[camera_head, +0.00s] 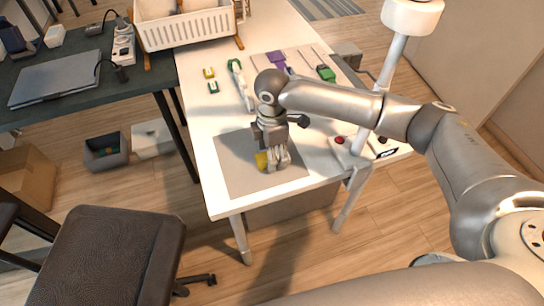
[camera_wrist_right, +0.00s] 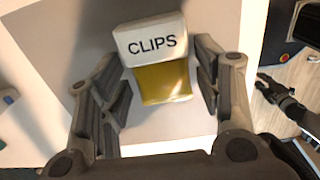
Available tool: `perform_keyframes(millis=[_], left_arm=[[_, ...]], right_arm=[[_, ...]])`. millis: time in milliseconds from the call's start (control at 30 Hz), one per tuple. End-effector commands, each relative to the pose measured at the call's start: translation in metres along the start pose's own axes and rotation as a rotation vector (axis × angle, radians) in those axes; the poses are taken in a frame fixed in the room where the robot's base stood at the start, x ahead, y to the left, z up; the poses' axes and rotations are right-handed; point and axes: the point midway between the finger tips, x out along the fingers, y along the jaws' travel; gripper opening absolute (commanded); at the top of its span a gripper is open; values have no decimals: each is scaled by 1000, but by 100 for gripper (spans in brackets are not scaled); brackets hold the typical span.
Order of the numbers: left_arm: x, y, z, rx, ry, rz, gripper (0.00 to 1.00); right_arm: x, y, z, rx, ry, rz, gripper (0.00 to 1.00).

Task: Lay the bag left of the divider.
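The bag (camera_wrist_right: 165,82) is yellow with a white top flap marked CLIPS. In the right wrist view it sits between the fingers of my right gripper (camera_wrist_right: 165,88). The fingers are spread, one on each side, with a narrow gap at the right; contact at the left is hard to tell. In the head view the bag (camera_head: 262,160) shows as a yellow patch at the grey mat, partly hidden by my right gripper (camera_head: 274,164), which points down. I cannot make out the divider for certain.
The grey mat (camera_head: 232,165) lies at the white table's front. A white slatted basket (camera_head: 195,30) stands at the back left, on brown supports. Small yellow and green items, a white strip (camera_head: 243,92), a purple item (camera_head: 276,57) and a green item (camera_head: 326,73) lie farther back.

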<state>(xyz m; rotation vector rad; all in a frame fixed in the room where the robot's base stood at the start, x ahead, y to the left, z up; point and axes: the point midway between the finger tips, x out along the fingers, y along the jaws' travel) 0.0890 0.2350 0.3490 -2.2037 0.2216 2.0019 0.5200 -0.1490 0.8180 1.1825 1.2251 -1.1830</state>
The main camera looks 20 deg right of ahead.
Motion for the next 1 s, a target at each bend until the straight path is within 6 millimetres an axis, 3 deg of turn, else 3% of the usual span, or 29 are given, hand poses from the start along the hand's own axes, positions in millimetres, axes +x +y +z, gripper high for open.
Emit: perform_keyframes(millis=[33,267,667,800,1000], left_arm=[[0,0,0,0,0,0,30],[0,0,1,0,-2,0,30],[2,0,2,0,-4,0,30],[5,0,3,0,-4,0,30],[4,0,3,0,-5,0,30]], right_arm=[[0,0,0,0,0,0,48],[-1,0,0,0,0,1,21],[-14,1,-1,-1,2,3,21],[-35,-1,-2,-2,3,3,21],[-78,-36,-15,-6,2,5,21]])
